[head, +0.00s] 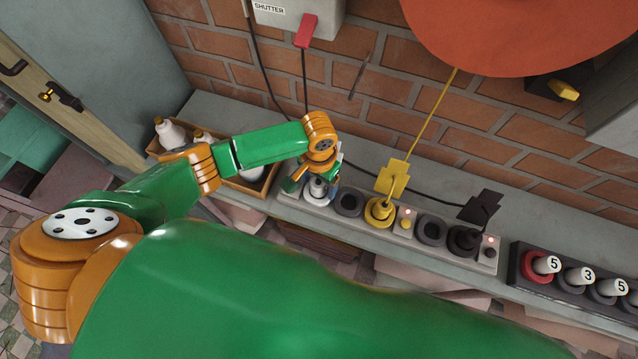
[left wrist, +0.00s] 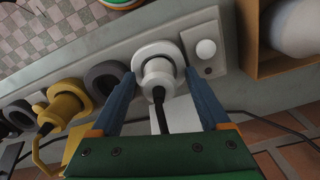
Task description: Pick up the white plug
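The white plug (left wrist: 158,78) sits in the white socket at one end of a grey socket strip, its black cord running toward my left gripper. My left gripper (left wrist: 158,86) is open, with one blue finger on each side of the plug; a small gap seems to show beside it. In the head view, the left gripper (head: 326,176) hangs over the strip and partly covers the white plug (head: 316,188). My right gripper is not in view.
The strip (head: 405,238) also holds a yellow plug (head: 379,209), a black plug (head: 463,239) and empty dark sockets. A wooden crate (head: 256,187) with white bottles stands left of the strip. Numbered white plugs (head: 546,265) stand at right. A brick wall is behind.

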